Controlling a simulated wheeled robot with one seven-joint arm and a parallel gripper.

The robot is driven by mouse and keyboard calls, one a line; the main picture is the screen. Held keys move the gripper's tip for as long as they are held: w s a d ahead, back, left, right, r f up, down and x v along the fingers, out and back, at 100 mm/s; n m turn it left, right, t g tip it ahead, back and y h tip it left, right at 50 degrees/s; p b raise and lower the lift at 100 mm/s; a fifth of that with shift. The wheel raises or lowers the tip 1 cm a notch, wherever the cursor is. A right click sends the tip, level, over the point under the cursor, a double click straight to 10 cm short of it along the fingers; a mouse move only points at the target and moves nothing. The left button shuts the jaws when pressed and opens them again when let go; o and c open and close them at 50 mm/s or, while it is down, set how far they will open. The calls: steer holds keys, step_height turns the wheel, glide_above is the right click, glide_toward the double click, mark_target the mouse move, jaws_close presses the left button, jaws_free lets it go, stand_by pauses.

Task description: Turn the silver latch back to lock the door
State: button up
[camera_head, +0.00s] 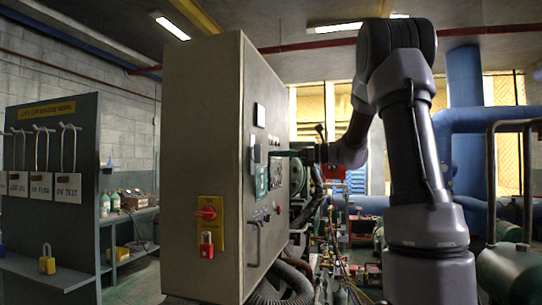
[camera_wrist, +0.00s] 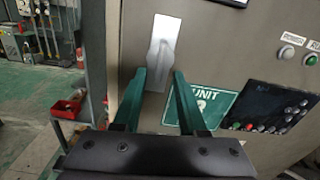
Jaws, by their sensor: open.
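The silver latch (camera_wrist: 164,42) is a flat metal plate, narrower at its lower part, on the grey cabinet door (camera_wrist: 240,50) in the wrist view. It stands nearly upright in that picture, leaning slightly. My gripper (camera_wrist: 160,74) is open, with its two teal fingers on either side of the latch's lower part. I cannot tell whether either finger touches it. In the head view, my gripper (camera_head: 300,154) is at the front face of the tall cabinet (camera_head: 205,120). I cannot make out the latch there.
A green unit sign (camera_wrist: 212,106) and a black button panel (camera_wrist: 270,108) are on the door. A yellow plate with a red switch (camera_head: 209,209) and red padlock (camera_head: 206,246) is on the cabinet's side. A board (camera_head: 50,150) with hanging tags stands left.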

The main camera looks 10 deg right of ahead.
steer(key=shift+v, duration=2.55)
steer(key=s+a+f+n+g+h, duration=0.2)
steer(key=s+a+f+n, duration=0.15)
steer(key=s, duration=0.35)
steer(key=s+a+f+n+g+h, duration=0.25)
steer(key=s+a+n, duration=0.2)
steer(key=s, duration=0.25)
steer(key=s+d+f+n+t+h, duration=0.1)
steer(key=s+d+f+n+h, duration=0.1)
steer(key=s+f+n+h, duration=0.1)
steer(key=s+d+f+n+t+h, duration=0.1)
steer(key=s+f+n+h, duration=0.3)
steer(key=s, duration=0.6)
steer(key=d+n+h, duration=0.1)
steer(key=n+h, duration=0.1)
steer(key=n, duration=0.1)
steer(key=shift+d+n, duration=0.25)
steer(key=shift+n, duration=0.15)
steer(key=shift+s+f+t, duration=0.1)
steer(key=shift+t, duration=0.25)
